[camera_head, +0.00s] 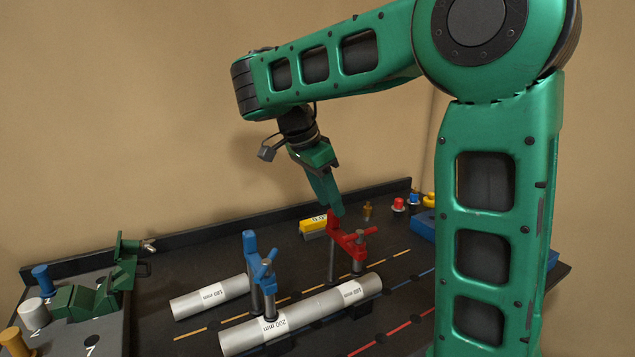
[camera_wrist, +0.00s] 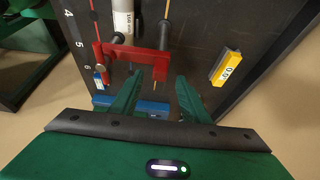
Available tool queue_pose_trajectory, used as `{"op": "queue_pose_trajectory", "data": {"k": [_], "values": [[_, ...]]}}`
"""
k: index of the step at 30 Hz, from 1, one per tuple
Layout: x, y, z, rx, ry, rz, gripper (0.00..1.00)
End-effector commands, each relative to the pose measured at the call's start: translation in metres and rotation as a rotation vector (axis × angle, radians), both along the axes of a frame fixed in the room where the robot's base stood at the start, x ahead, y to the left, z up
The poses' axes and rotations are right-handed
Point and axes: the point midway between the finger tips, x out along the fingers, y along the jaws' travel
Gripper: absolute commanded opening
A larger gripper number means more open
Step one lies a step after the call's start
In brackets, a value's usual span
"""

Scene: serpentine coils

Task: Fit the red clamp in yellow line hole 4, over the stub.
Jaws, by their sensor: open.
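The red clamp (camera_head: 345,238) stands upright on the dark bench, its post at the yellow dashed line (camera_head: 398,254). My gripper (camera_head: 337,210) points down right at the top of the clamp. In the wrist view the clamp (camera_wrist: 130,52) lies just beyond the fingertips, and my gripper (camera_wrist: 170,77) is open with its fingers apart. The hole under the post is hidden.
A blue clamp (camera_head: 252,262) stands to the left over a 200 mm tube (camera_head: 240,337). Another 180 mm tube (camera_head: 188,305) lies behind it. A yellow labelled block (camera_head: 313,226) is behind the red clamp. Small coloured knobs (camera_head: 398,204) stand at the back right.

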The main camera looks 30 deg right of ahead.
Motion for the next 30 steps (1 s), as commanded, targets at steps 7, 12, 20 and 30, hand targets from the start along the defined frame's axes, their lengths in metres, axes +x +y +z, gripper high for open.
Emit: {"op": "queue_pose_trajectory", "data": {"k": [7, 12, 20, 30], "values": [[0.002, 0.016, 0.034, 0.002, -0.007, 0.002, 0.42], [0.002, 0.019, 0.043, 0.001, -0.003, 0.002, 0.42], [0.002, 0.023, 0.054, 0.0, -0.006, 0.002, 0.42], [0.002, 0.025, 0.06, 0.0, -0.007, 0.002, 0.42]]}}
